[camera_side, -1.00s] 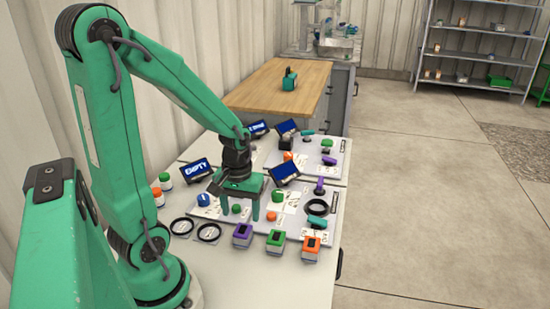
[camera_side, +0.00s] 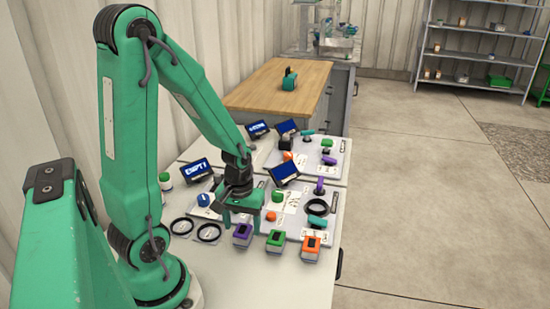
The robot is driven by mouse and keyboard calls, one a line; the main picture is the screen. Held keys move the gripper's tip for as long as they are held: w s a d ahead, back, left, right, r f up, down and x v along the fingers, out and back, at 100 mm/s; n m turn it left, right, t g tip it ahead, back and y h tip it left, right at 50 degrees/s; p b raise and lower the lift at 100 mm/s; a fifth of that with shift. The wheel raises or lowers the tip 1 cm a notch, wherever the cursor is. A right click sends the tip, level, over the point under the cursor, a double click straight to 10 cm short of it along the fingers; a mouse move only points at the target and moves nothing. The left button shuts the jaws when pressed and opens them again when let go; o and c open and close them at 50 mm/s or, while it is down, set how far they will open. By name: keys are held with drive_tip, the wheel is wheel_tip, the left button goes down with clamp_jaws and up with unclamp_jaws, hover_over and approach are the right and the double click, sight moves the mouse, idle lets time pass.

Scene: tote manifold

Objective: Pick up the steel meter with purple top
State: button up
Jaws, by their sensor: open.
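The steel meter with purple top (camera_side: 242,235) stands on the white table near its front, leftmost in a row of three small meters. It has a dark face on its purple upper part. My gripper (camera_side: 241,225) is open, fingers pointing down. In the picture it is just above and behind the purple-topped meter, with one finger to each side. I cannot tell the exact gap in depth or height. Nothing is seen held between the fingers.
A green-topped meter (camera_side: 276,242) and an orange-topped meter (camera_side: 311,246) stand to the right. Panels with knobs, a purple handle (camera_side: 320,187) and tilted screens (camera_side: 285,172) stand behind. The front table strip is bare.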

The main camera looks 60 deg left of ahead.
sight(243, 230)
drive_tip(key=shift+f, duration=1.5)
drive_tip(key=c, duration=1.1)
drive_tip(key=shift+r, duration=0.15)
drive_tip(key=shift+r, duration=1.7)
drive_tip(key=d+r, duration=0.2)
drive_tip(key=d, duration=0.2)
drive_tip(key=s+d+r, duration=0.1)
drive_tip(key=d+r, duration=0.4)
drive_tip(key=d, duration=0.2)
drive_tip(key=shift+s+d+r, duration=0.2)
drive_tip(key=shift+s+d, duration=0.1)
drive_tip(key=shift+s, duration=0.1)
